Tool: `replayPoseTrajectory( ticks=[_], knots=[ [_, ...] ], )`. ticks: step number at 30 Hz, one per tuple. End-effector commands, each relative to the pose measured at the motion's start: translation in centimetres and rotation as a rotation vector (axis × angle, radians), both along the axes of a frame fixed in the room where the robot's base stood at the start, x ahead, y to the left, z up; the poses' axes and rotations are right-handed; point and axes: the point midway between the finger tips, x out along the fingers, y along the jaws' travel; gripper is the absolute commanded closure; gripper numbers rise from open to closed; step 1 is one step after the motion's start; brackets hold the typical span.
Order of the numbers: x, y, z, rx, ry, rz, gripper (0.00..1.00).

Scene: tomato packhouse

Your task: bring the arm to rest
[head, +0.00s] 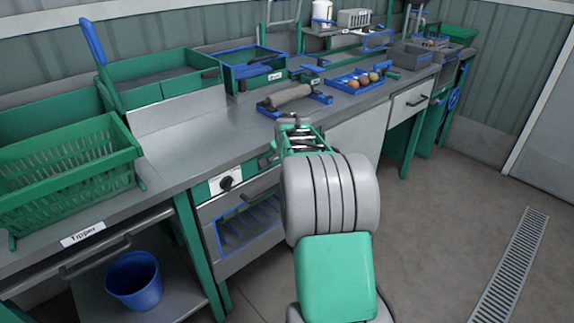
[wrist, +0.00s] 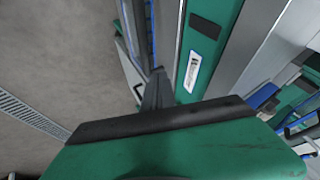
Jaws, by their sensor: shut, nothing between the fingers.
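My arm reaches forward from the bottom of the head view, in front of the long grey workbench (head: 190,145). My gripper (head: 291,122) is at the arm's far end, near the bench's front edge, and its fingers are small and partly hidden there. In the wrist view my gripper (wrist: 158,75) shows dark fingers close together, with nothing between them. Bare floor and the side of green and grey furniture lie beyond the fingers in that view.
A green slatted crate (head: 75,175) stands at the bench's left end. A blue bucket (head: 134,280) is on the shelf below. A blue tray (head: 345,86) with several tomatoes lies further back. The floor (head: 440,220) to the right is clear, with a drain grate (head: 510,265).

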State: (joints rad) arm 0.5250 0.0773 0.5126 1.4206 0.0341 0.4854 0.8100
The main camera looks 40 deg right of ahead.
Motion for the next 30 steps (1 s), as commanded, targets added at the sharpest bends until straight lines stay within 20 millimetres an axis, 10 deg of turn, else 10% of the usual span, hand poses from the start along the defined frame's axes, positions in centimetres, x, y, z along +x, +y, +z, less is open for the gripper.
replayPoseTrajectory(
  ticks=[7,11,21,25,30],
  knots=[
    [-0.5,1.6,1.7,-0.003,0.010,0.025,1.00],
    [-1.8,7.0,5.8,-0.029,0.071,0.175,1.00],
    [-17.6,28.3,16.9,-0.194,0.360,0.976,1.00],
    [-23.2,31.7,17.3,-0.242,0.426,1.203,1.00],
    [-25.3,32.7,16.5,-0.259,0.453,1.287,1.00]
  ],
)
